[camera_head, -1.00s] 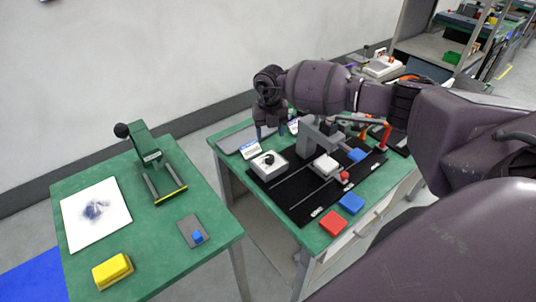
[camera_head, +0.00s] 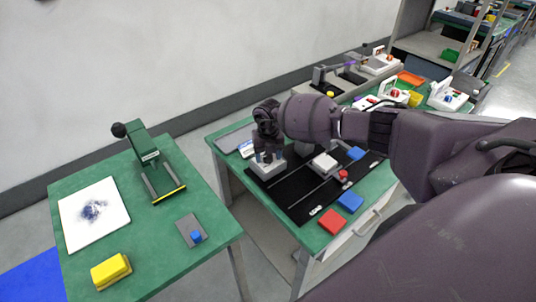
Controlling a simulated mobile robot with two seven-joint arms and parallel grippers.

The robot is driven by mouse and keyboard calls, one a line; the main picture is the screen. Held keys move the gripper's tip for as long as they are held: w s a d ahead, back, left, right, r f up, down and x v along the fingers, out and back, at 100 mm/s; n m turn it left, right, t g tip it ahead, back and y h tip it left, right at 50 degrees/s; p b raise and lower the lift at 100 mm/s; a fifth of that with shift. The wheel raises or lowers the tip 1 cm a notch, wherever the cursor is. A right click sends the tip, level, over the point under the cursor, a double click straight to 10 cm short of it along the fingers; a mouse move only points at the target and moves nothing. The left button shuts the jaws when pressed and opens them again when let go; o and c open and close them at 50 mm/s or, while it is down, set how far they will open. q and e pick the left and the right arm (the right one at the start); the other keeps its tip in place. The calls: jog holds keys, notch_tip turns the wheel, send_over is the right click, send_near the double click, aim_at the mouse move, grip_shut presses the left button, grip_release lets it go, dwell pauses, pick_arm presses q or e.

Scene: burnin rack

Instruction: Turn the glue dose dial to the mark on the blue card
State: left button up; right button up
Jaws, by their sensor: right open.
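A white box (camera_head: 262,173) stands at the left end of the black mat on the right-hand green table. A dark dial sits on its top, now mostly hidden by my right gripper. My right gripper (camera_head: 268,156) points down over the box, with its fingers apart around the dial's place; I cannot tell whether they touch it. A small white card with blue on it (camera_head: 245,149) stands just left of the box. Its mark is too small to read. My left gripper is not in view.
Blue (camera_head: 350,202) and red (camera_head: 332,222) squares lie along the front edge. A separate green table (camera_head: 160,224) stands to the left, across a gap.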

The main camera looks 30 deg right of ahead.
jog(key=c, duration=0.9)
jog(key=n+b, duration=0.1)
jog(key=n, duration=0.2)
jog(key=shift+f+n+b, duration=0.1)
jog(key=shift+n+b, duration=0.5)
jog(key=shift+n, duration=0.3)
jog(key=shift+n+b, duration=0.5)
jog(key=shift+n, duration=0.7)
jog(key=shift+n+b, duration=0.45)
jog(key=shift+n, duration=1.05)
